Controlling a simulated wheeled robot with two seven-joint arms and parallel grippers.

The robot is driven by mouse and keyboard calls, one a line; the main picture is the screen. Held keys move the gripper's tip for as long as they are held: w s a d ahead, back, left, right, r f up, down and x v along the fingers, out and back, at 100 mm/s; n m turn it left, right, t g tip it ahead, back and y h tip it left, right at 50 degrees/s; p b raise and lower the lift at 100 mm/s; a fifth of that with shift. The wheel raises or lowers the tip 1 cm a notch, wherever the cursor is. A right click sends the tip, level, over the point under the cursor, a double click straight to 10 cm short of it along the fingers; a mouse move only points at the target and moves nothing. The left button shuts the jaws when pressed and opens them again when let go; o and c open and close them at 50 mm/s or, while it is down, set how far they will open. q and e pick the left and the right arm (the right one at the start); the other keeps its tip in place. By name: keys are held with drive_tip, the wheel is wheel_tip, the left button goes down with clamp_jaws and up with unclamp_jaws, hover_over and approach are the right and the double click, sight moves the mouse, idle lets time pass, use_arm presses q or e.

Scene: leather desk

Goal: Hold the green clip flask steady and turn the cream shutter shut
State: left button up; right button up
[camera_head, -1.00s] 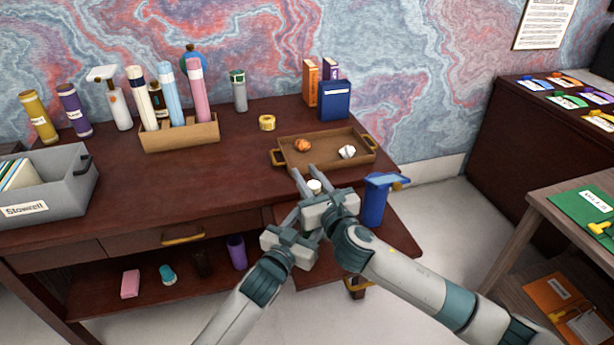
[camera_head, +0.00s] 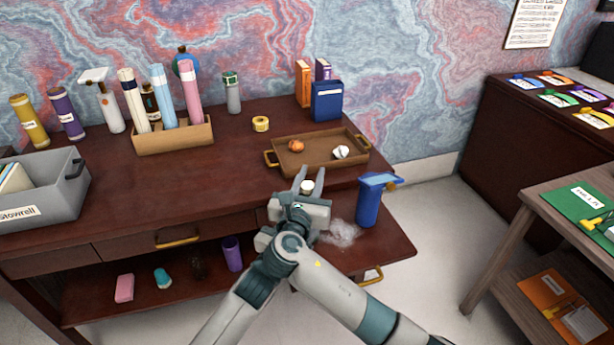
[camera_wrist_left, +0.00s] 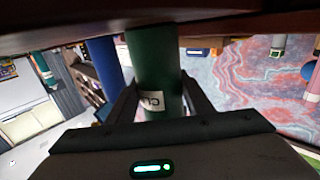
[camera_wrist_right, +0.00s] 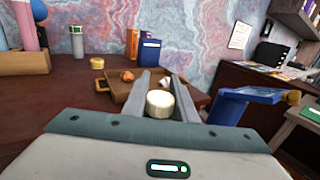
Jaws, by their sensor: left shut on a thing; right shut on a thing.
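The green clip flask (camera_wrist_left: 155,72) stands between the fingers of my left gripper (camera_wrist_left: 152,100), which is shut on it. A white label with partly hidden letters shows on the flask. The cream shutter (camera_wrist_right: 160,103) is a round cap between the fingers of my right gripper (camera_wrist_right: 163,90), which is shut on it. In the head view the cream shutter (camera_head: 307,186) shows between the right fingertips (camera_head: 309,182). The flask body is hidden there behind my right gripper and arm. My left gripper is mostly covered there too.
A brown tray (camera_head: 270,157) with an orange lump and a white lump lies just beyond the right gripper. A blue container (camera_head: 369,205) with a raised lid stands close on the right. A whitish blurred patch (camera_head: 342,233) shows beside it. The desk's middle left is clear.

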drive_tip(key=shift+s+d+f+m+g+h, duration=0.1)
drive_tip(key=shift+d+m+g+h, duration=0.15)
drive_tip(key=shift+m+h, duration=0.4)
drive_tip(key=shift+s+d+r+m+g+h, duration=0.1)
drive_tip(key=shift+m+g+h, duration=0.25)
drive_tip(key=shift+h, duration=0.45)
drive_tip(key=shift+d+f+m+g+h, duration=0.1)
drive_tip(key=shift+d+m+g+h, duration=0.1)
drive_tip(key=shift+m+h, duration=0.45)
drive_tip(key=o, duration=1)
drive_tip(key=shift+o, duration=0.2)
drive_tip(key=shift+r, duration=0.2)
wheel_tip(320, 180, up, 10)
drive_tip(key=shift+f, duration=0.15)
